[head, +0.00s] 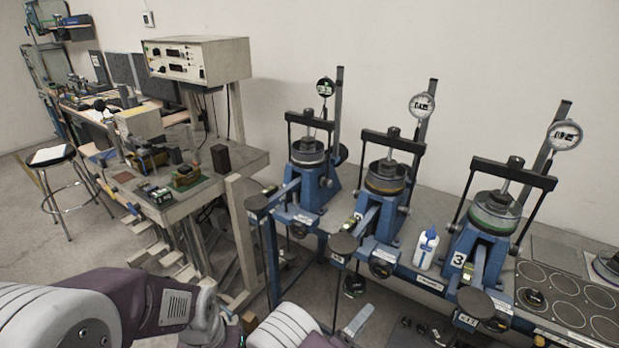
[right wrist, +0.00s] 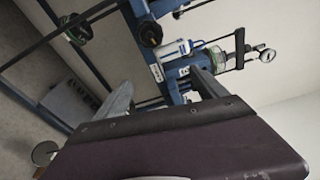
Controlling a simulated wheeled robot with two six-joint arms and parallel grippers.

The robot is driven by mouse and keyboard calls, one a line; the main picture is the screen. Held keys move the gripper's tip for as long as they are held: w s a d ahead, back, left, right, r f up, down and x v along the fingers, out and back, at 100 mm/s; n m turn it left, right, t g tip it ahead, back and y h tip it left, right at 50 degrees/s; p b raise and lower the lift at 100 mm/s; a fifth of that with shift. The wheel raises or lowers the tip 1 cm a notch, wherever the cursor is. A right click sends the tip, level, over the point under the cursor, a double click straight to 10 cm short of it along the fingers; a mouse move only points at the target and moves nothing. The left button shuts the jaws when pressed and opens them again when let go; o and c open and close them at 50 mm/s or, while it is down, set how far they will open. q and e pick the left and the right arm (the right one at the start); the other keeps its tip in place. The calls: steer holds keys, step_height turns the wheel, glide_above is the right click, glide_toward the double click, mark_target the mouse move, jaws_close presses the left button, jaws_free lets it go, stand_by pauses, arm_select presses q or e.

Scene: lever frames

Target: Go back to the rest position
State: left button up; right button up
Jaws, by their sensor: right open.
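My right gripper (right wrist: 160,80) is open in the right wrist view, its two grey fingers spread apart with nothing between them. In the head view one grey finger (head: 358,322) of it shows at the bottom edge, in front of and below the bench; the rest is cut off. My left arm (head: 120,300) comes in from the lower left, and its gripper is not visible. Three blue lever frames stand in a row: left (head: 312,185), middle (head: 375,205) and right (head: 485,235). Each has a dial gauge on a post. None is touched by a visible gripper.
A white bottle with blue marks (head: 426,248) stands between the middle and right frames. A panel with round recesses (head: 575,295) lies at the right. An instrument bench (head: 215,190) and a stool (head: 60,185) are at the left. Floor shows between bench and frames.

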steer(key=s+d+r+m+g+h, duration=0.2)
steer(key=s+d+m+g, duration=0.2)
steer(key=d+m+g, duration=0.6)
steer(key=s+m+g+y, duration=0.5)
steer(key=s+m, duration=0.4)
steer(key=m, duration=0.5)
arm_select(q)
steer(key=shift+w+d+f, duration=0.1)
steer(key=shift+w+d, duration=0.15)
steer(key=shift+w, duration=0.2)
arm_select(e)
steer(key=w+a+r+m+t+y, duration=0.1)
steer(key=a+r+m+t+y, duration=0.2)
steer(key=m+y, duration=0.6)
steer(key=a+r+m, duration=0.1)
steer(key=m, duration=1)
steer(key=shift+w+a+r, duration=0.15)
steer(key=shift+w+a, duration=0.05)
steer(key=shift+a, duration=0.2)
arm_select(q)
steer(key=shift+s, duration=0.1)
arm_select(e)
steer(key=shift+s, duration=0.1)
